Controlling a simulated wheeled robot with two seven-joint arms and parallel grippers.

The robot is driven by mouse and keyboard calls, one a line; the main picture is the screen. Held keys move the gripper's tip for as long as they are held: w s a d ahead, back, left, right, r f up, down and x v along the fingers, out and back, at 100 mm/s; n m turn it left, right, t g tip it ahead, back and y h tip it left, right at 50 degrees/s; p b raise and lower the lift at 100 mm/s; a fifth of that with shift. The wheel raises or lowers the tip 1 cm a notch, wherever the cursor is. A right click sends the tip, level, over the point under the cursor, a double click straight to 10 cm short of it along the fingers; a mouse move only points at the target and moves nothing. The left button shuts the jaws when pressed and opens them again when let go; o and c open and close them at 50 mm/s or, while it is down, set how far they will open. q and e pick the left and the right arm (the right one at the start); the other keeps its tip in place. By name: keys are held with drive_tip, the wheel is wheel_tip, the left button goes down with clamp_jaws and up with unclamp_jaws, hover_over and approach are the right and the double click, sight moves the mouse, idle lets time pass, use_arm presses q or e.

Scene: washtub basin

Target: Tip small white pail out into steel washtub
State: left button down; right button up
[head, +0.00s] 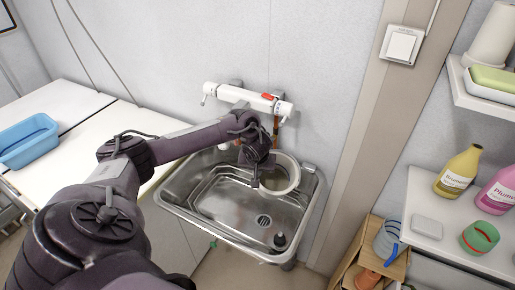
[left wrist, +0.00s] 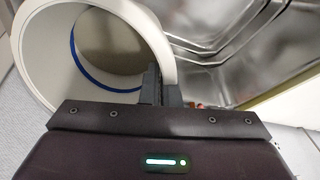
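The steel washtub (head: 228,208) is a basin against the wall, below the white tap bar. The small white pail (head: 295,172) is over its back right part, with its opening towards the head camera. Its inside looks brownish; I cannot tell whether that is contents or shadow. In the left wrist view the pail (left wrist: 33,55) shows a blue line inside its wall. My left gripper (left wrist: 162,88) is shut on the pail's rim, one finger on each side. In the head view my left gripper (head: 258,172) partly hides the pail. My right gripper is out of view.
A white tap bar (head: 240,96) with a red part is on the wall behind the basin. A dark stopper (head: 280,240) is at the basin's front right. A blue tub (head: 28,140) stands on the left counter. Shelves with bottles (head: 458,172) are at the right.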

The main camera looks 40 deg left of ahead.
use_arm(q)
drive_tip(key=shift+f+t+y+b, duration=0.15)
drive_tip(key=shift+t+y+b, duration=0.15)
drive_tip(key=shift+b, duration=0.4)
drive_tip(key=shift+s+d+r+t+y+b, duration=0.2)
drive_tip(key=shift+t+y+b, duration=0.45)
drive_tip(key=shift+b, duration=0.8)
drive_tip(key=shift+s+d+r+t+y+b, duration=0.15)
drive_tip(key=shift+d+t+y+b, duration=0.25)
drive_tip(key=shift+y+b, duration=0.7)
drive_tip(key=shift+s+d+r+t+y+b, duration=0.2)
drive_tip(key=shift+t+y+b, duration=0.25)
drive_tip(key=shift+b, duration=1.3)
drive_tip(key=shift+s+d+r+t+y+b, duration=0.4)
drive_tip(key=shift+d+t+y+b, duration=0.3)
drive_tip(key=shift+b, duration=0.35)
drive_tip(key=shift+s+d+r+m+t+y, duration=0.25)
drive_tip(key=shift+s+d+m+t+y, duration=0.1)
drive_tip(key=shift+t+y, duration=0.3)
drive_tip(key=shift+s+d+r+t+y+b, duration=0.1)
drive_tip(key=shift+s+d+t+y+b, duration=0.25)
drive_tip(key=shift+b, duration=0.45)
drive_tip(key=shift+s+d+r+t+y+b, duration=0.3)
drive_tip(key=shift+y+b, duration=0.2)
drive_tip(key=shift+b, duration=0.8)
drive_tip(key=shift+s+d+r+t+y+b, duration=0.2)
drive_tip(key=shift+t+y+b, duration=0.25)
drive_tip(key=shift+b, duration=0.85)
